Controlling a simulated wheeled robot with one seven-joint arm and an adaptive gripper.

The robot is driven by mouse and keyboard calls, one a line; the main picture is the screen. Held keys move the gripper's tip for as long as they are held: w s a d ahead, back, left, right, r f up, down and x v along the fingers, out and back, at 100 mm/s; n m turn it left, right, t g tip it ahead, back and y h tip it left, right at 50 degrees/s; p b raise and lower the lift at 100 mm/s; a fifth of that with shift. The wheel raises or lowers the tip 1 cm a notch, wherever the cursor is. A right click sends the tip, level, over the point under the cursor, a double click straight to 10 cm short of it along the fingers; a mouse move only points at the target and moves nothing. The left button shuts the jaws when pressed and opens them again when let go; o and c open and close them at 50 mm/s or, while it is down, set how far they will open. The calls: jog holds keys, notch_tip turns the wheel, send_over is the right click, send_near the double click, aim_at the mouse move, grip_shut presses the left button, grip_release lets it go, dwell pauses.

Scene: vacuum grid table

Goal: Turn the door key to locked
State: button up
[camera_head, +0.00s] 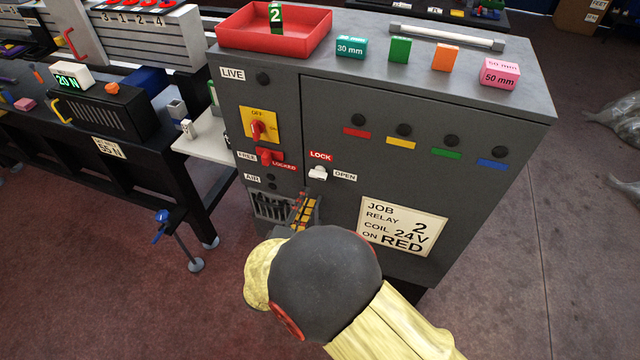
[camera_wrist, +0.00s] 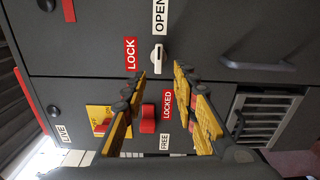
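The door key (camera_head: 318,173) is a small white handle on the grey cabinet's door, with a red LOCK label (camera_head: 321,156) above it and a white OPEN label (camera_head: 345,176) to its right. Its handle lies sideways, towards OPEN. In the wrist view, turned on its side, the key (camera_wrist: 158,56) shows just beyond the fingertips. My gripper (camera_head: 305,207) is below the key in the head view, its yellow fingers apart and empty. In the wrist view my gripper (camera_wrist: 160,78) is open, with a red lever (camera_wrist: 148,119) visible between the fingers, farther back.
The red lever (camera_head: 267,158) sits between FREE and LOCKED labels, left of the key. Above it is a yellow plate with a red OFF switch (camera_head: 258,129). A vent grille (camera_head: 270,206) is lower left. Coloured blocks and a red tray (camera_head: 240,40) stand on the cabinet top.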

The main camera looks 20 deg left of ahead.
aim_at(317, 178)
jog(key=shift+m, duration=0.5)
jog(key=shift+w+d+r+b, duration=0.15)
jog(key=shift+w+b, duration=0.15)
jog(key=shift+w, duration=1)
jog(key=shift+w+d+f+b, duration=0.15)
jog(key=shift+w+b, duration=0.15)
jog(key=shift+w, duration=1.05)
jog(key=shift+w+d+r+b, duration=0.15)
jog(key=shift+w+b, duration=0.15)
jog(key=shift+w, duration=1)
jog(key=shift+c, duration=0.5)
grip_shut()
